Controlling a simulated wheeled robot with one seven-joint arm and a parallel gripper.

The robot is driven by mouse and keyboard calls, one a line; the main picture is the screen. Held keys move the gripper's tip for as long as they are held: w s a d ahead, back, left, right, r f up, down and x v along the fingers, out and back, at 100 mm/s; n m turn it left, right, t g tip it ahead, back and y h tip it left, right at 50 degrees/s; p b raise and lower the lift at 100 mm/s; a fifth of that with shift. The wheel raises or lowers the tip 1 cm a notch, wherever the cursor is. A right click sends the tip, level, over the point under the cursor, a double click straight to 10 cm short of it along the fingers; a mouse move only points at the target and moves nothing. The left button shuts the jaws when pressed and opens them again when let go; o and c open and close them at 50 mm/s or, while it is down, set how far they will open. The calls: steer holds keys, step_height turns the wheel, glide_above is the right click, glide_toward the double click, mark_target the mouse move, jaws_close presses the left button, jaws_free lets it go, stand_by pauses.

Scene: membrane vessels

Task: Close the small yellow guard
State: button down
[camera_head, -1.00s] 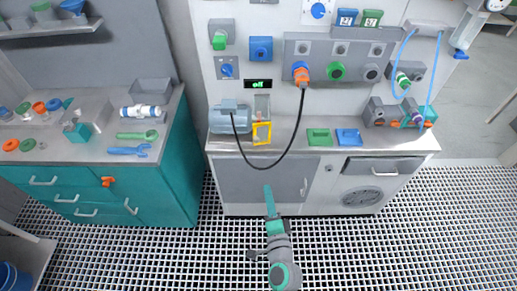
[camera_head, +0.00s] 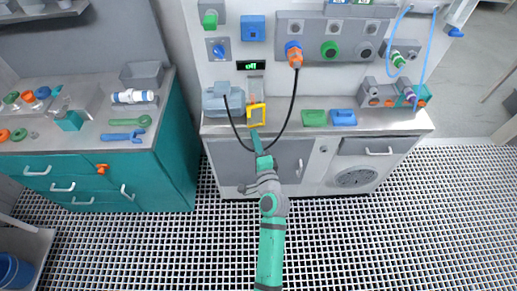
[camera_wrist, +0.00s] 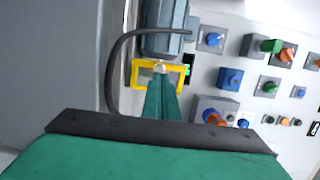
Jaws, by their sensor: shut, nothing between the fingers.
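The small yellow guard (camera_head: 257,114) is a square frame on the counter, beside the grey-blue motor (camera_head: 222,100). In the wrist view the yellow guard (camera_wrist: 178,72) lies straight ahead of my fingertips, with a pale round part inside its opening. My gripper (camera_head: 256,136) is shut and empty, with its tip just in front of the guard's lower edge. In the wrist view my gripper (camera_wrist: 162,88) overlaps the guard's lower middle; I cannot tell whether it touches.
A black cable (camera_head: 293,105) loops down in front of the counter, close around my gripper. Green (camera_head: 314,117) and blue (camera_head: 343,117) blocks lie right of the guard. A panel with knobs (camera_head: 330,42) stands behind. A teal cabinet (camera_head: 120,180) is at left.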

mark_target(251, 124)
steer(key=shift+x, duration=1.75)
steer(key=shift+w+a, duration=0.6)
steer(key=shift+a, duration=0.3)
